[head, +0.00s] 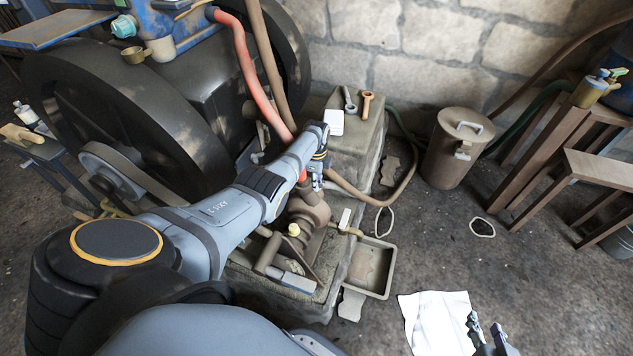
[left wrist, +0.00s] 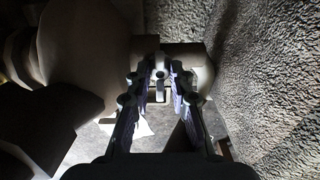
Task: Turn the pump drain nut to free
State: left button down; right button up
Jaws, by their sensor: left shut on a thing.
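The brown pump (head: 308,212) sits on a stone plinth beside the big dark wheels in the head view. My left gripper (head: 318,184) reaches down to the top of the pump, and its fingertips are hard to make out there. In the left wrist view its two fingers (left wrist: 160,88) close in on a small pale piece, apparently the pump drain nut (left wrist: 160,76), in front of a brown cylindrical part. The fingers hide most of the nut. My right gripper (head: 486,338) is at the bottom right edge, its fingers apart and empty, partly cut off.
A shallow metal tray (head: 389,286) lies right of the pump. A white cloth (head: 436,318) lies on the floor near my right gripper. A lidded brown can (head: 446,165) stands farther back. Red hose (head: 255,82) runs down to the pump.

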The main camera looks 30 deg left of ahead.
pick_arm(q)
jog(key=c, duration=1.5)
grip_release()
jog(key=shift+o, duration=0.2)
jog(key=shift+f, duration=0.1)
